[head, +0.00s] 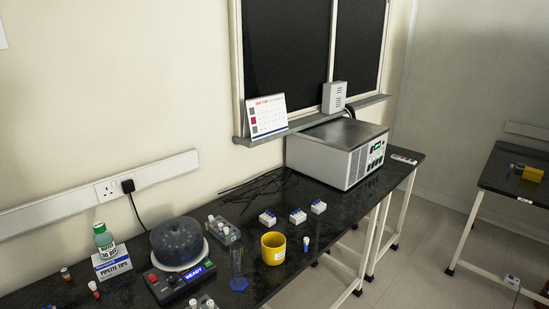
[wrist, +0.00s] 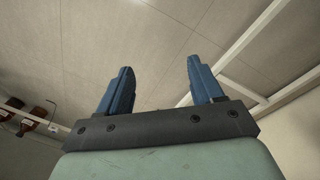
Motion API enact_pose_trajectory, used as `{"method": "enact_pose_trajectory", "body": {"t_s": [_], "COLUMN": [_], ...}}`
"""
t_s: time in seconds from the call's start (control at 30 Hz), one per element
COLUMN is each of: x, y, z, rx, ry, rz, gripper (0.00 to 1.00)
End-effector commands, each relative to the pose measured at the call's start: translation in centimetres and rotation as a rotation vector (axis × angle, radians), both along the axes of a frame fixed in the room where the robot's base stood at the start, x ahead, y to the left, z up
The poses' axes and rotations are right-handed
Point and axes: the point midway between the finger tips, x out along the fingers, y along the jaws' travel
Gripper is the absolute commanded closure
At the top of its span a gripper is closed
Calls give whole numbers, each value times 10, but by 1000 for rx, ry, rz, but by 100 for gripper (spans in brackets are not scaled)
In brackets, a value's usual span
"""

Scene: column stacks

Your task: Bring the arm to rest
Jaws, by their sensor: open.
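My gripper (wrist: 160,88) shows only in the wrist view. Its two blue fingers stand wide apart with nothing between them. The head view shows no part of my arm or gripper. The black bench (head: 250,204) in the head view stands clear of the arm.
The bench holds a grey box-shaped instrument (head: 340,150), a dark round machine (head: 178,245) reading READY, a yellow cup (head: 273,248), small white racks (head: 298,215), a blue-based cylinder (head: 238,270) and a green bottle (head: 103,238). A second table (head: 515,175) stands at right.

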Motion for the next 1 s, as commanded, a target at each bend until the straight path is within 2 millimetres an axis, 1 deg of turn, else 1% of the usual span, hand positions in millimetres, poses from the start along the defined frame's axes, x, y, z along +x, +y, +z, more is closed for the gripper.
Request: {"method": "enact_pose_trajectory", "body": {"t_s": [0.03,0.17,0.2,0.27,0.3,0.47,0.5,0.6,0.7,0.8,0.87,1.0], "x": [-22,-71,-87,-110,-126,-188,-204,-238,-266,-285,-291,-291], "y": [7,23,27,33,37,53,56,63,68,72,73,73], "z": [-11,-35,-41,-49,-55,-71,-74,-78,-81,-82,-83,-83], "rx": [11,38,47,59,67,100,110,127,142,152,155,155], "ry": [42,147,179,227,259,386,419,489,546,586,598,598], "rz": [7,26,31,38,43,63,67,77,85,89,91,91], "gripper": [34,34,34,34,34,34,34,34,34,34,34,34]}}
